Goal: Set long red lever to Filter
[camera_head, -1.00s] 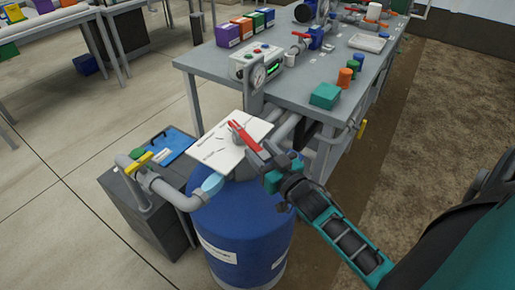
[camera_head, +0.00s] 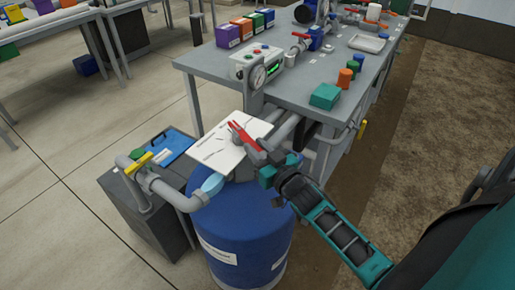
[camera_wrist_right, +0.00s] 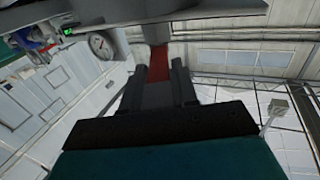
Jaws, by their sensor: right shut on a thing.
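The long red lever (camera_head: 241,133) sits over a white label plate (camera_head: 215,152) on top of the blue tank (camera_head: 240,225). Its tip points up and left in the head view. My right gripper (camera_head: 256,147) is shut on the lever's near part. In the right wrist view the red lever (camera_wrist_right: 159,62) shows between my two dark fingers (camera_wrist_right: 159,90). The plate's lettering is too small to read, so I cannot tell which mark the lever points at. My left gripper is not in view.
A grey pipe (camera_head: 180,198) with a yellow handle (camera_head: 139,163) runs left of the tank. A grey bench (camera_head: 290,97) stands behind, with a gauge box (camera_head: 252,65), a teal box (camera_head: 325,96) and small cylinders. Open floor lies at the left.

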